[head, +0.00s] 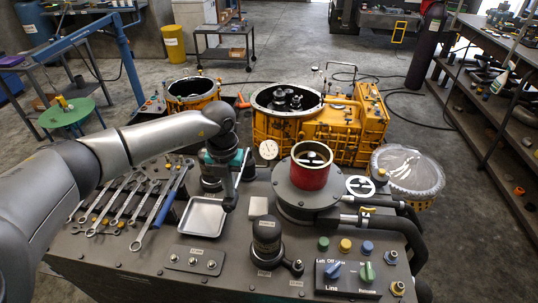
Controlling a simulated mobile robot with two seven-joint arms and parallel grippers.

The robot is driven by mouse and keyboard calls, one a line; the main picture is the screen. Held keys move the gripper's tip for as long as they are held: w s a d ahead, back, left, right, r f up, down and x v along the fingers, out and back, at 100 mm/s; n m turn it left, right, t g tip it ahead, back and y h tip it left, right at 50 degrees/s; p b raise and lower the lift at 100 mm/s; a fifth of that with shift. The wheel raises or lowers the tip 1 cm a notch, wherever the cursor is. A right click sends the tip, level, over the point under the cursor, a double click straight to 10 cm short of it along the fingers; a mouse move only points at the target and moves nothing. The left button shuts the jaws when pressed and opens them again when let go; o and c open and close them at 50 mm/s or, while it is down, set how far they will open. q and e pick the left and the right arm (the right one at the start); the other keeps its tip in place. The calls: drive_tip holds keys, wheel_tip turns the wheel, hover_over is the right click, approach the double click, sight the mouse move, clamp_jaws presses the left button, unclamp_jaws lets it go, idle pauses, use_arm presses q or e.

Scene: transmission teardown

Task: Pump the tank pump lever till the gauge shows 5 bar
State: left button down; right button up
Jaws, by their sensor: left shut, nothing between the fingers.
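My left arm reaches in from the left and bends down over the bench beside a teal and dark unit (211,184). My left gripper (230,204) is small and dark here. It points down near the right edge of the grey tray, shut and empty. A round white gauge (268,149) faces me just right of the teal unit; its needle and numbers are too small to read. The pump lever cannot be told clearly from the dark parts around my wrist, so contact with it cannot be judged. My right gripper is out of view.
Wrenches (130,203) lie left of the empty grey tray (207,217). A red cylinder (310,167) stands in a dark housing to the right. A switch panel (347,277) is at front right. The yellow transmission housing (330,128) stands behind the bench.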

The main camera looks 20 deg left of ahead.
use_arm(q)
drive_tip(key=shift+w+f+b, duration=0.1)
drive_tip(key=shift+f+b, duration=0.95)
drive_tip(key=shift+f, duration=0.75)
wheel_tip(320, 180, up, 8)
drive_tip(key=p, duration=0.6)
drive_tip(key=shift+p, duration=0.3)
drive_tip(key=shift+r, duration=0.15)
wheel_tip(320, 180, up, 6)
drive_tip(key=p, duration=0.4)
drive_tip(key=shift+p, duration=0.4)
